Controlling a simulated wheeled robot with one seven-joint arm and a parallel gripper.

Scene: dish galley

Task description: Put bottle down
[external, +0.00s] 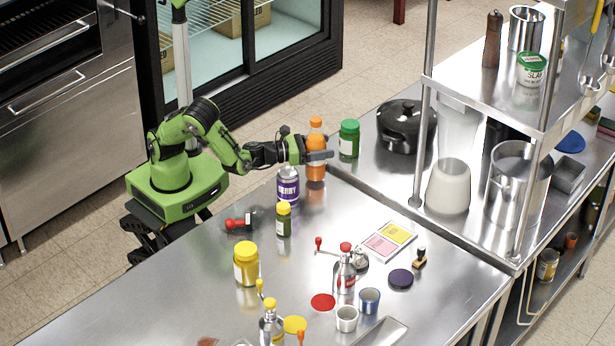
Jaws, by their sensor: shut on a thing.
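An orange bottle (316,170) with an orange cap stands upright in my gripper (318,156) near the far end of the steel counter (190,310). My gripper is shut on the bottle's middle from the left. I cannot tell whether the bottle's base touches the counter or hangs just above it. A purple-labelled jar (288,187) is just in front and to the left of the bottle. A green-capped jar (349,139) is behind and to the right of it.
A small olive jar (284,220), a yellow jar (246,264), a red-handled tool (238,222) and a colored card (388,241) lie nearer on the counter. A black pot (405,125) and a shelf post (420,120) are to the right. Bare counter lies right of the purple-labelled jar.

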